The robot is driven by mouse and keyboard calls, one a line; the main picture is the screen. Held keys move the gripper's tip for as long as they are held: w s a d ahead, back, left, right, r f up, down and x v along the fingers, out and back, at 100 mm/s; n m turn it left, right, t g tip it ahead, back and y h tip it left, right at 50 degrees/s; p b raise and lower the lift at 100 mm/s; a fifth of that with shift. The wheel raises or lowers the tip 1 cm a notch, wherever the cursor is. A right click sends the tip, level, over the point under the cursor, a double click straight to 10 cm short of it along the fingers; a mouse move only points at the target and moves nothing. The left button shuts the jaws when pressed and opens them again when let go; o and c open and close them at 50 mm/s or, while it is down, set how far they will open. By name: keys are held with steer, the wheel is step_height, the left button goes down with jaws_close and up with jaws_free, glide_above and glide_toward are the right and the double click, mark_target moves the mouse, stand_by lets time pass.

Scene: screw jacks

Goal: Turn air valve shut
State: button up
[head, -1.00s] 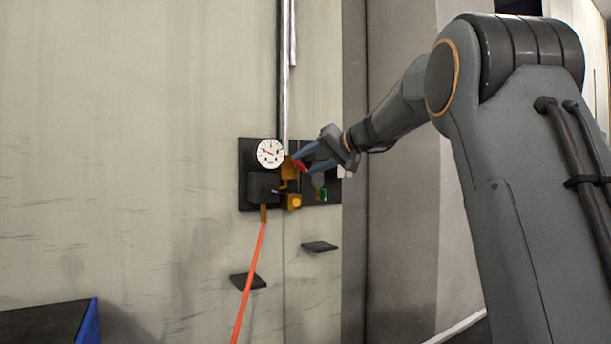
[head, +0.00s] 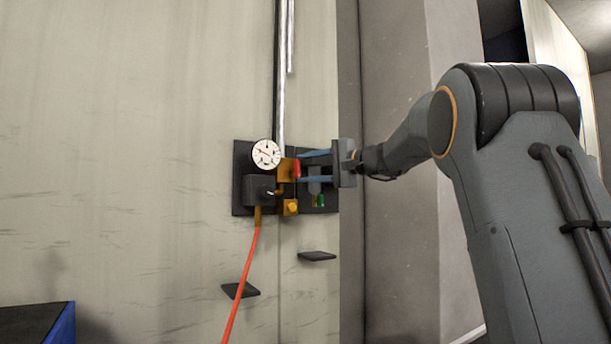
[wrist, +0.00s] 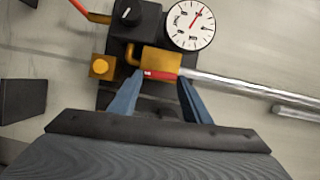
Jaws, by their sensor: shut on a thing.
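The air valve has a brass body (head: 287,168) and a red handle (head: 297,169), on a dark plate on the wall. My gripper (head: 299,168) reaches in from the right, its two blue fingers level, one above the other. The red handle stands upright between the fingertips. In the wrist view the red handle (wrist: 160,75) lies across between the fingertips (wrist: 160,78), against the brass body (wrist: 155,58), and the jaws are shut on it. The handle's ends are partly hidden by the fingers.
A white round gauge (head: 266,153) sits left of the valve, above a black box (head: 258,189) with an orange hose (head: 244,270). A brass knob (head: 290,207) is below and a green part (head: 318,200) lower right. A metal pipe (head: 282,100) runs upward.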

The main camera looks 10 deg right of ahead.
steer(key=shift+f+m+b, duration=0.1)
steer(key=shift+m+b, duration=0.2)
steer(key=shift+m, duration=0.1)
steer(key=o, duration=1)
steer(key=shift+o, duration=0.2)
steer(key=v, duration=0.7)
steer(key=shift+s+d+b, duration=0.2)
steer(key=shift+s+b, duration=0.15)
steer(key=shift+b, duration=0.1)
steer(key=shift+f, duration=0.15)
